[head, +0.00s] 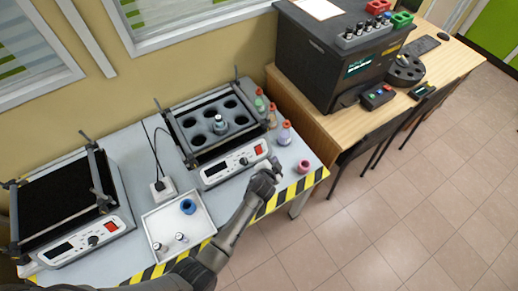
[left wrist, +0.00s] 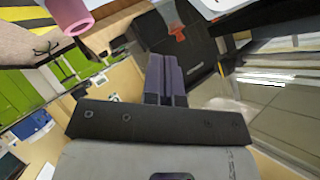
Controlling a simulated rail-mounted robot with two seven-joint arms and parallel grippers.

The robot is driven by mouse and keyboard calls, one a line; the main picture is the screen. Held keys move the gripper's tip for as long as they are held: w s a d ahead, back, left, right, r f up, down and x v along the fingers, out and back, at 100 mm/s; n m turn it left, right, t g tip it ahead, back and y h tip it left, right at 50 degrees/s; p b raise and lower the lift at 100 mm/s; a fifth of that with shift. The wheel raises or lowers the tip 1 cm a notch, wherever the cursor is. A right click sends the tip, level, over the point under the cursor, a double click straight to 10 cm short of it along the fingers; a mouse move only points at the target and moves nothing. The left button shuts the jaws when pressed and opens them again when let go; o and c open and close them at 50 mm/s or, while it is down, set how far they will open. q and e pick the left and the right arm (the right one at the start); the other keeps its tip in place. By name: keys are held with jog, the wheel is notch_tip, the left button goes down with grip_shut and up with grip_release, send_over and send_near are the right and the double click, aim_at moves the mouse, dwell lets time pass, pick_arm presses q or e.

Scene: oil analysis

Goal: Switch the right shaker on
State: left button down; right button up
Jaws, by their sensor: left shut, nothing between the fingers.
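The right shaker (head: 190,143) stands on the grey bench, with a dark holder plate with round holes and a white front panel (head: 232,165). A small vessel (head: 220,124) sits in one of its holes. The panel bears a display, a dark knob and a red switch (head: 258,150) at its right end; I cannot tell the switch's position. My left gripper (head: 275,163) is just right of the panel's right end, near the red switch; contact cannot be told. Its fingers (left wrist: 166,78) are shut and empty in the left wrist view. My right gripper is not in view.
The left shaker (head: 117,222) stands at the left. A white tray (head: 149,226) lies between, with a blue ring and small vials. Small bottles (head: 286,134) stand right of the right shaker; a pink cup (head: 303,167) is near the striped edge. A black machine (head: 318,60) is behind.

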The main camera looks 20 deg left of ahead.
aim_at(259, 151)
pick_arm(q)
jog(key=w+a, duration=0.1)
jog(key=w+a+f+b, duration=0.1)
jog(key=a, duration=0.1)
jog(key=w+a+f+b, duration=0.1)
jog(key=a, duration=0.1)
jog(key=shift+w+a+f, duration=0.25)
jog(key=shift+w, duration=0.05)
dwell(0.6)
dwell(0.9)
dwell(0.7)
jog(key=shift+w+a+f, duration=0.1)
jog(key=shift+w+a, duration=0.15)
jog(key=shift+a, duration=0.05)
